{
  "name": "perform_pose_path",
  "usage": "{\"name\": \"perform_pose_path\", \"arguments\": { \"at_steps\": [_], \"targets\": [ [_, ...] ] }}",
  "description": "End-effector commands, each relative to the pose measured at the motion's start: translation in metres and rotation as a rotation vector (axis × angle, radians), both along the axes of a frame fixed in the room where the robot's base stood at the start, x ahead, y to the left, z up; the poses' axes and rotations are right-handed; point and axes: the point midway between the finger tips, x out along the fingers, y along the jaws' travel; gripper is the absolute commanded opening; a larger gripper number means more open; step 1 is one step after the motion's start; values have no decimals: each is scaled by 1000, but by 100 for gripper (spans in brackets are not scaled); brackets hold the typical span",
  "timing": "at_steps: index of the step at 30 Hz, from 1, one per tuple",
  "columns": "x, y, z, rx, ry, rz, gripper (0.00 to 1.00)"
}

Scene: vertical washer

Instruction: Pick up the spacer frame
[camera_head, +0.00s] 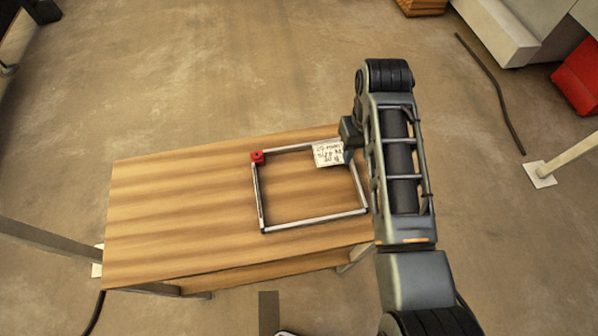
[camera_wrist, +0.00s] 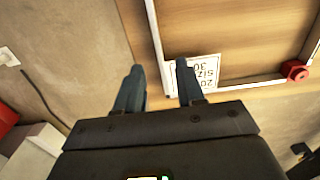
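The spacer frame (camera_head: 312,220) is a thin silver rectangle lying flat on the wooden table (camera_head: 170,220). It has a red block (camera_head: 257,157) at its far left corner and a white paper label (camera_head: 328,153) at its far right part. My gripper (camera_wrist: 158,68) is open. In the wrist view, one side bar of the spacer frame (camera_wrist: 155,40) runs down into the gap between the fingertips, near the label (camera_wrist: 198,72). I cannot tell whether the fingers are level with the bar or above it. In the head view my arm hides the fingertips.
The table's left part is bare. Concrete floor lies around it. A red object (camera_head: 578,78) and a pale block-shaped structure (camera_head: 515,30) stand at the upper right. A dark cable (camera_head: 492,85) lies on the floor, and a post on a white plate (camera_head: 540,174) stands right of my arm.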

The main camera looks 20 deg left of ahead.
Motion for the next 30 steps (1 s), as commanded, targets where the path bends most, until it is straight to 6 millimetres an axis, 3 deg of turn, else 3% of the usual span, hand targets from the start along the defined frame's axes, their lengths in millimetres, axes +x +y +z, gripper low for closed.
{"name": "perform_pose_path", "arguments": {
  "at_steps": [10, 20, 30],
  "targets": [
    [-2, -2, -44, -1, 1, 0, 38],
    [-2, -2, -51, 1, -1, -1, 38],
    [-1, -2, -51, 1, -1, -1, 6]
  ]
}}
